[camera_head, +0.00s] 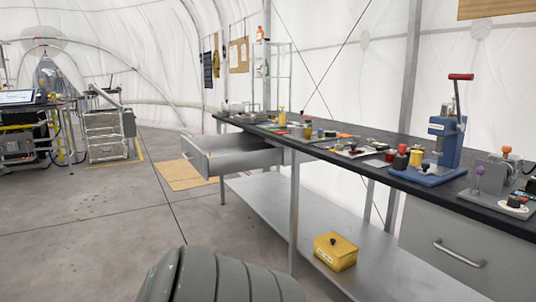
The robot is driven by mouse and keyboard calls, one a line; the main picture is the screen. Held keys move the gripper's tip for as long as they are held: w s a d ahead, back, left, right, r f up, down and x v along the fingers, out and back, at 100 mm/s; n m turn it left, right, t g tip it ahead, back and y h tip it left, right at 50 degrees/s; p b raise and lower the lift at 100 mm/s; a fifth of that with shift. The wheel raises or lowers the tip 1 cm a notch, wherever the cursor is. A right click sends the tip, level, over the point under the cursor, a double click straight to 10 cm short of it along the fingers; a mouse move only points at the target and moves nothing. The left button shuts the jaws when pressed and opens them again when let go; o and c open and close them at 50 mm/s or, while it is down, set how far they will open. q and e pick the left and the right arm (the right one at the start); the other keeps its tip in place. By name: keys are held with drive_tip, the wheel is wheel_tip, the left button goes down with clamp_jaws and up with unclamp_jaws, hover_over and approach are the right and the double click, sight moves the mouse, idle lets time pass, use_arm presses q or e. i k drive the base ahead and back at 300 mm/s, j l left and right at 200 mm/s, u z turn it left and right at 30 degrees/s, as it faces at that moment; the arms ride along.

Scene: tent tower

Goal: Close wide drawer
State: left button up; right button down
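A wide grey drawer (200,163) is pulled out from under the far left part of a long workbench with a black top (340,158). It stands open toward the left, with its front panel out over the floor. A second grey drawer (450,268) with a curved metal handle (459,254) sits under the near right end of the bench and looks flush. Neither of my grippers is in view. A dark grey ribbed shape at the bottom middle is likely part of me.
A blue press with a red handle (447,130) and many small parts stand on the bench top. A metal lower shelf (270,200) carries a yellow box (335,250). A bench leg (294,212) stands near. Open concrete floor (90,230) lies left.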

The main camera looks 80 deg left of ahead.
sight(237, 152)
drive_tip(key=u, duration=1.85)
drive_tip(key=i+j+u, duration=0.15)
drive_tip(key=u, duration=0.3)
drive_tip(key=i+j+u, duration=0.1)
drive_tip(key=i+u, duration=0.15)
drive_tip(key=u, duration=0.15)
drive_tip(key=i+u, duration=0.25)
drive_tip(key=u, duration=0.2)
drive_tip(key=i, duration=0.25)
drive_tip(key=z, duration=0.05)
